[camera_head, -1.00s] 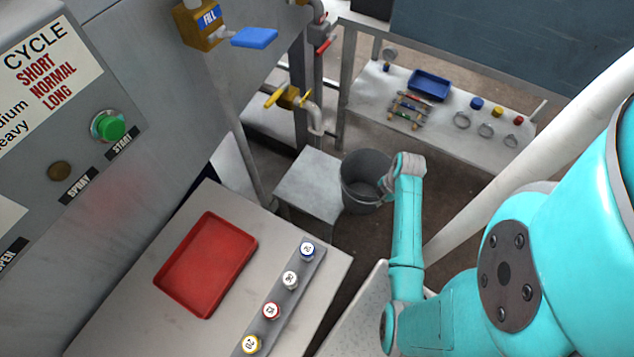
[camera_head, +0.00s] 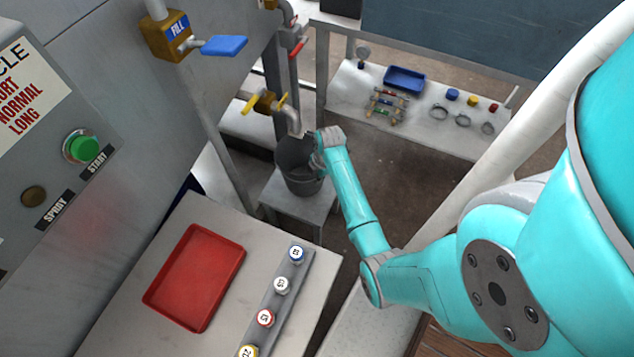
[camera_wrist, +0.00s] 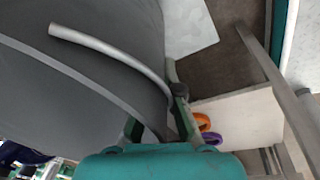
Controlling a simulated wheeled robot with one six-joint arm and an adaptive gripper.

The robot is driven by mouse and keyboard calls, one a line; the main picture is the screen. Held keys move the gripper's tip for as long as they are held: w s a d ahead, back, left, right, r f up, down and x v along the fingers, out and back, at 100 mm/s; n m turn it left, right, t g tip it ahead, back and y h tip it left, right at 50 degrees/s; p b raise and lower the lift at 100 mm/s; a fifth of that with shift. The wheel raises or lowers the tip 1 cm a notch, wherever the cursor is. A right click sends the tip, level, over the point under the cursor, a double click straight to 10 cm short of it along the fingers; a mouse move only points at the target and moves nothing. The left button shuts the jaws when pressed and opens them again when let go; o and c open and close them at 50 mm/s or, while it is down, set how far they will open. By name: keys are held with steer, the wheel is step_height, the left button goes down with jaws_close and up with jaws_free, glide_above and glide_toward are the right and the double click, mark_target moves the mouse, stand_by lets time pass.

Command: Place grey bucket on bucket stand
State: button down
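The grey bucket (camera_head: 293,156) is upright over the bucket stand, a small grey table (camera_head: 318,208), under the tap spout in the head view. I cannot tell whether its base touches the stand top. My gripper (camera_head: 318,150) is at the bucket's right side by the rim. In the wrist view the bucket (camera_wrist: 85,50) fills the left side, with its light curved handle across it. My gripper's fingers (camera_wrist: 158,115) are closed at the bucket's edge. The exact contact is partly hidden.
A yellow-handled tap (camera_head: 264,103) and pipe are close above the bucket. A metal post stands left of the stand. A shelf (camera_head: 345,88) with a blue tray (camera_head: 404,79) and small parts is behind. A red tray (camera_head: 196,277) lies on the front table. Floor right of the stand is clear.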

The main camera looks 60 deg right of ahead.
steer(key=shift+f, duration=1.75)
steer(key=c, duration=1.3)
jaws_free()
steer(key=shift+f, duration=0.1)
steer(key=r, duration=0.4)
steer(key=s+r, duration=0.1)
steer(key=r, duration=0.7)
steer(key=shift+s+d, duration=0.25)
steer(key=shift+s, duration=0.15)
steer(key=shift+s, duration=0.1)
